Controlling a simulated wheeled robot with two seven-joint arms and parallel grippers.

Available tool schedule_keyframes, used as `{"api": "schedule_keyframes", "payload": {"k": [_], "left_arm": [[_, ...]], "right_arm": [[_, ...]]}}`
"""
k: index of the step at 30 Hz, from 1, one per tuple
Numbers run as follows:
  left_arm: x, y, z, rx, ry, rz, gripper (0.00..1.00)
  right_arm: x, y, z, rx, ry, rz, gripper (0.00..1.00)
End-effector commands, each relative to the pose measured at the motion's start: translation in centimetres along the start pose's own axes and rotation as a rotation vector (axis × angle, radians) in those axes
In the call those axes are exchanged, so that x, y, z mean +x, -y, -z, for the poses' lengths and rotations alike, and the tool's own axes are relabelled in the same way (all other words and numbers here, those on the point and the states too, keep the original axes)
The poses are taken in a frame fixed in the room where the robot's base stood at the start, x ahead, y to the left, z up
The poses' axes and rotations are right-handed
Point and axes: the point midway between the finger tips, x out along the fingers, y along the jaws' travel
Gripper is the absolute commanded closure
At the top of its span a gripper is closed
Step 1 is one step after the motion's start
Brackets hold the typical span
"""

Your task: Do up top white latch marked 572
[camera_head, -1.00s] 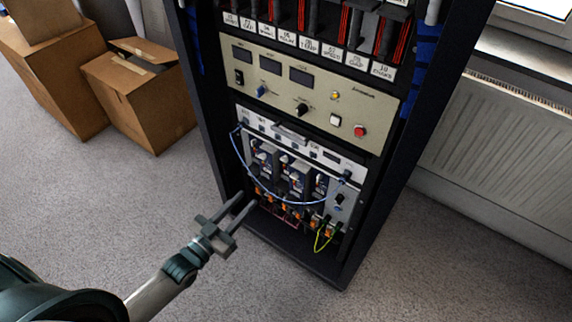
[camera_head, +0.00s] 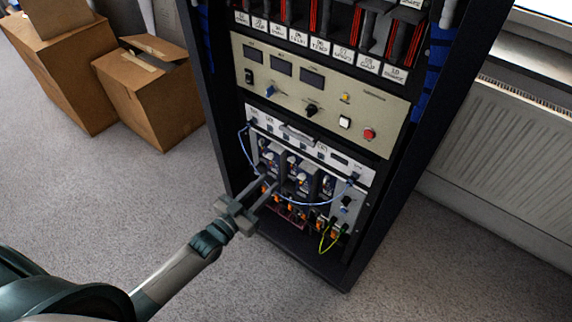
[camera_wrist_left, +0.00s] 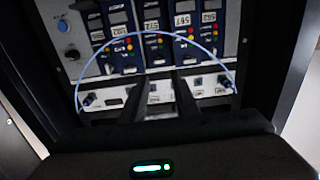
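The row of dark blue modules (camera_head: 298,180) sits low in the rack. In the left wrist view, a module label (camera_wrist_left: 152,26) seems to read 572, between two other labelled modules. The white latch itself is too small to make out, so I cannot tell its position. My left gripper (camera_head: 273,183) is in front of the lower left modules, its two fingers apart with nothing visible between them. The fingers also show in the left wrist view (camera_wrist_left: 160,80), pointing at the panel. I cannot tell whether they touch anything. My right gripper is not in view.
A blue cable (camera_head: 300,203) hangs in a loop across the modules, close to the fingers. A yellow-green wire (camera_head: 323,238) hangs at lower right. The black rack (camera_head: 215,110) frames the panels. Cardboard boxes (camera_head: 150,100) stand left, a radiator (camera_head: 500,160) right.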

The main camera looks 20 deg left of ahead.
Motion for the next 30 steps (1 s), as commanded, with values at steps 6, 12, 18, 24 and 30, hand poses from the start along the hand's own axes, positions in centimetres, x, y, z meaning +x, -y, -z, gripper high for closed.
{"api": "schedule_keyframes", "payload": {"k": [6,12,18,24,30], "left_arm": [[4.2,0.0,0.1,0.0,-0.002,0.0,0.72],[7.5,-0.1,0.1,-0.001,-0.001,0.0,0.72],[9.5,-0.1,0.0,-0.001,0.0,0.0,0.72],[10.2,-0.1,0.0,-0.001,0.001,-0.001,0.72],[10.2,-0.1,0.0,-0.001,0.001,-0.001,0.72]], "right_arm": [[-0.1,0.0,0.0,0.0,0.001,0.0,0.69],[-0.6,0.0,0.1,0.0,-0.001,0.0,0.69],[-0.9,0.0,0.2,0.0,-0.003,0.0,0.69],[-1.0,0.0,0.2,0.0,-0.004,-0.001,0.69],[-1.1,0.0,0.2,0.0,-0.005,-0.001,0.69]]}}
